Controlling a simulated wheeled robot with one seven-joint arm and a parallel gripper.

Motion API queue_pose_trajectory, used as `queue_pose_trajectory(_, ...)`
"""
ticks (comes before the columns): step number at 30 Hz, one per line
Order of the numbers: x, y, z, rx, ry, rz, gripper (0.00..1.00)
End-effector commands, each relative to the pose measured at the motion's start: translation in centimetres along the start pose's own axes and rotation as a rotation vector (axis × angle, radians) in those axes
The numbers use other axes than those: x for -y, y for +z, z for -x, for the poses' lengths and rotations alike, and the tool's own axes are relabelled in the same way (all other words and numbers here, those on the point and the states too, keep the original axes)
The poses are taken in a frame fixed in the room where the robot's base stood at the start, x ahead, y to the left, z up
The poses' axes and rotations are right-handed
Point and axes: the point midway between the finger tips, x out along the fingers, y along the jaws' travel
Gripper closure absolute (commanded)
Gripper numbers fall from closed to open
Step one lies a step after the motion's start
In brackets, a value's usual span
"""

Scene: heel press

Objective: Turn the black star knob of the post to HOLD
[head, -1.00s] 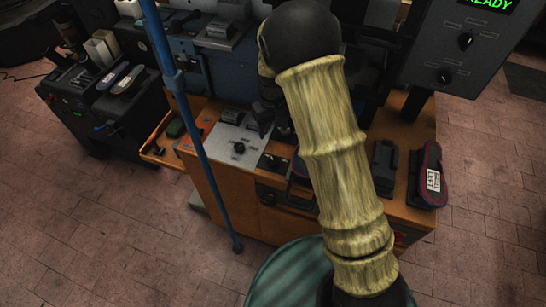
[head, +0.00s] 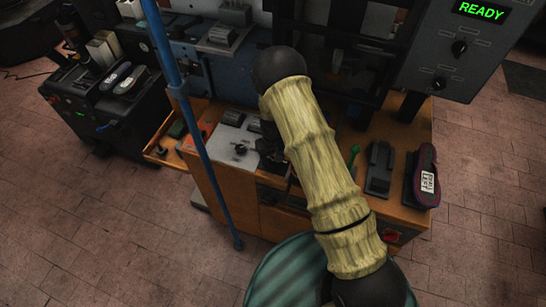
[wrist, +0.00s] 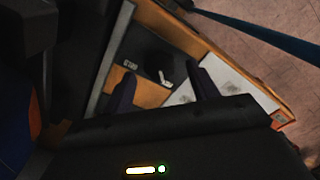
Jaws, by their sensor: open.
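A black knob (head: 240,150) stands on a pale plate on the wooden bench. A dark plate (wrist: 140,57) beside the pale plate carries a small fitting (wrist: 163,78) with a white mark. The grey control box (head: 478,35) at upper right has two black knobs, the upper one (head: 459,48) and the lower one (head: 439,84). Their labels are too small to read, and I cannot tell which knob is the star knob. My gripper (wrist: 165,80) is open and empty above the dark plate, its fingers apart either side of the fitting. In the head view my arm largely hides it.
A blue pole (head: 200,140) stands upright in front of the bench (head: 230,190). A labelled shoe (head: 424,178), a dark block (head: 379,168) and a green-handled item (head: 354,155) are at the right. The box display (head: 481,11) reads READY.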

Motion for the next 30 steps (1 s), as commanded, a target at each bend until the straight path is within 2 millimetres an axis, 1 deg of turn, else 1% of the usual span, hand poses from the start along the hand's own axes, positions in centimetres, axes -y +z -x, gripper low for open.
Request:
queue_pose_trajectory(3, 0.0, 0.0, -1.1, 0.001, 0.0, 0.001, 0.41)
queue_pose_trajectory(6, 0.0, 0.0, -1.6, 0.0, 0.0, 0.001, 0.41)
queue_pose_trajectory(14, 0.0, 0.0, -1.7, -0.001, 0.0, 0.001, 0.41)
queue_pose_trajectory(15, 0.0, 0.0, -1.7, -0.001, 0.0, 0.001, 0.43)
queue_pose_trajectory(20, 0.0, 0.0, -1.7, 0.0, 0.0, 0.001, 0.74)
queue_pose_trajectory(21, 0.0, 0.0, -1.7, 0.0, 0.0, 0.001, 0.82)
queue_pose_trajectory(22, 0.0, 0.0, -1.7, 0.0, 0.0, 0.001, 0.86)
queue_pose_trajectory(30, 0.1, 0.0, -1.7, 0.0, 0.0, -0.014, 0.86)
